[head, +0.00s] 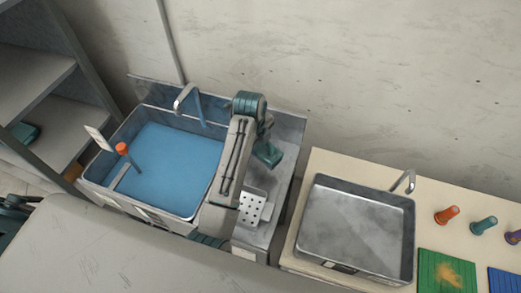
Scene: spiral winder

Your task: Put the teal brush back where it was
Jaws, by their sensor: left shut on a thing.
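My left gripper (264,138) hangs over the metal drainboard to the right of the water-filled sink. It is shut on a teal piece that I take for the teal brush (268,155), held above the surface. The fingers are too small to make out well, and my forearm hides part of the drainboard. My right gripper is not in view.
The blue-water sink (172,155) has an orange-topped stick (122,149) at its left. An empty metal basin (357,232) stands on the right counter. Orange (446,215), teal (484,226) and purple (514,237) pegs stand right of it, behind a stained green mat (440,274).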

